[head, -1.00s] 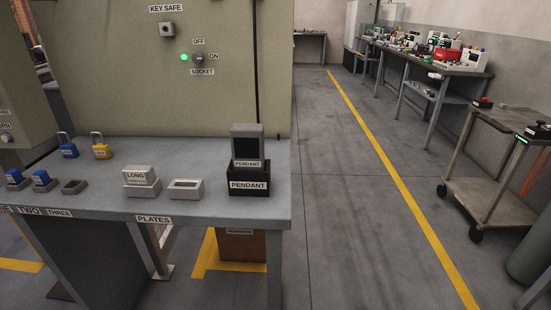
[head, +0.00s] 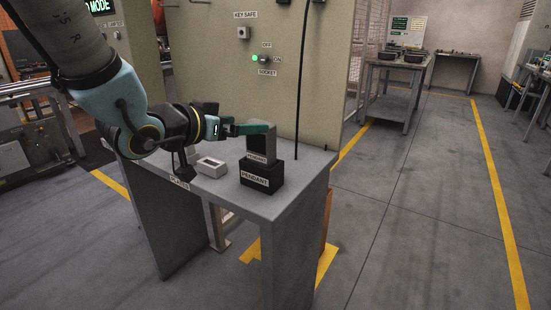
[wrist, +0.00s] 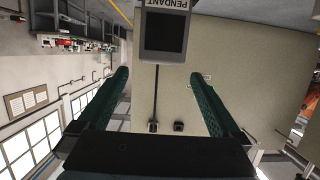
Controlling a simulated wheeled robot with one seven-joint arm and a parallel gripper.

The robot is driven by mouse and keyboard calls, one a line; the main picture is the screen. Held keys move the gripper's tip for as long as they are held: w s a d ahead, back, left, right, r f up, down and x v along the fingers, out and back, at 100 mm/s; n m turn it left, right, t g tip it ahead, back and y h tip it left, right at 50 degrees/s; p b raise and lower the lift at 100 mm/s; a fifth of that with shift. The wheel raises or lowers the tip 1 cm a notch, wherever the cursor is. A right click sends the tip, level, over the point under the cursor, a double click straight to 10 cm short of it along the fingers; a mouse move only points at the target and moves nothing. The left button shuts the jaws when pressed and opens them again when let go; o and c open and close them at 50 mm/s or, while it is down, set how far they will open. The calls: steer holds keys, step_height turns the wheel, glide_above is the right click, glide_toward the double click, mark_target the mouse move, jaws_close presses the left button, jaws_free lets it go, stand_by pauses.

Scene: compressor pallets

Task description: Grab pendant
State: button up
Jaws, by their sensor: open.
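The pendant (head: 262,146) is a grey box with a dark face and a label. It stands upright in a black holder (head: 262,174) marked PENDANT, near the table's right end. My gripper (head: 266,129) is open, with its green fingers at the height of the pendant's upper part; one finger overlaps its top in the head view. In the wrist view, the pendant (wrist: 164,32) shows upside down at the top edge, centred just above the gap between the spread fingertips (wrist: 160,76). I cannot tell from these views whether a finger touches it.
An open grey plate holder (head: 212,166) sits left of the pendant on the grey table (head: 290,190). My arm hides the table's left part. A panel (head: 325,70) with a socket switch and a hanging black cable stands behind. The floor to the right is clear.

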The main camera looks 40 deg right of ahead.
mark_target(261, 148)
steer(key=shift+p+x, duration=1.25)
steer(key=shift+p, duration=0.45)
steer(key=shift+p+x, duration=1.1)
steer(key=shift+x, duration=2.95)
steer(key=shift+w+f, duration=0.1)
steer(key=shift+f, duration=0.05)
jaws_close()
